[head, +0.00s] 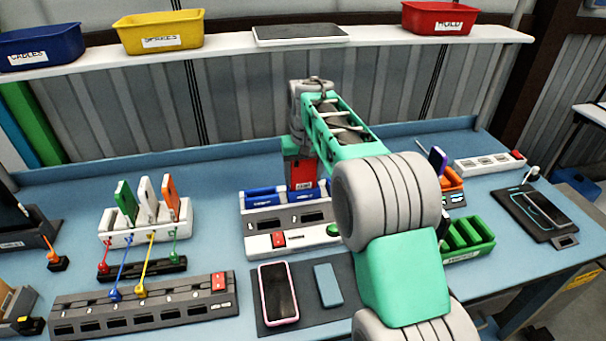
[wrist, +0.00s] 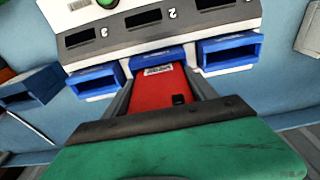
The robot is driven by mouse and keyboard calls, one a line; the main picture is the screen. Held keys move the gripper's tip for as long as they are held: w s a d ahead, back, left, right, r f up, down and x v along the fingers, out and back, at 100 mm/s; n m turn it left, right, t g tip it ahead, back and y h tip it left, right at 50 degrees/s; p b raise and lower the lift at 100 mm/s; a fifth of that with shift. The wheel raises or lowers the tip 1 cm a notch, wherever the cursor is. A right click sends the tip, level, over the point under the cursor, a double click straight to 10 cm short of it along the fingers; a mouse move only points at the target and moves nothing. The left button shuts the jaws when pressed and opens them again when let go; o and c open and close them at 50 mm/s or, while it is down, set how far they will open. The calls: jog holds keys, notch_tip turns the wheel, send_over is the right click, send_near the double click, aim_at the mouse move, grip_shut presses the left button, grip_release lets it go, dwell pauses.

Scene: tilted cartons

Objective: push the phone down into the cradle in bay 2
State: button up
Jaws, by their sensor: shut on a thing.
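A red phone (head: 303,174) stands upright between the fingers of my gripper (head: 302,160), at the back of the white charging station (head: 260,240). In the wrist view the red phone (wrist: 158,97) is between the two grey fingers of my gripper (wrist: 160,90). Its far end meets the middle blue cradle (wrist: 152,54), in line with the slot marked 2. The phone's lower end is hidden by the cradle's edge, so I cannot tell how deep it sits. Blue cradles on either side, one left (wrist: 97,82) and one right (wrist: 230,52), look empty.
A dark mat (head: 335,311) in front holds a pink-edged phone (head: 278,292) and a blue slab (head: 328,285). A white rack (head: 148,221) with several upright devices stands left. A green holder (head: 468,238) stands right of my arm. Bare blue bench shows around the station.

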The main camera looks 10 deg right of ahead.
jog(key=shift+f, duration=0.25)
jog(key=o, duration=1.5)
jog(key=shift+o, duration=0.3)
jog(key=shift+o, duration=0.7)
jog(key=shift+r, duration=0.15)
notch_tip(320, 180, up, 7)
jog(key=p, duration=0.5)
jog(key=shift+f+p, duration=0.2)
jog(key=shift+p, duration=0.1)
jog(key=shift+r, duration=0.1)
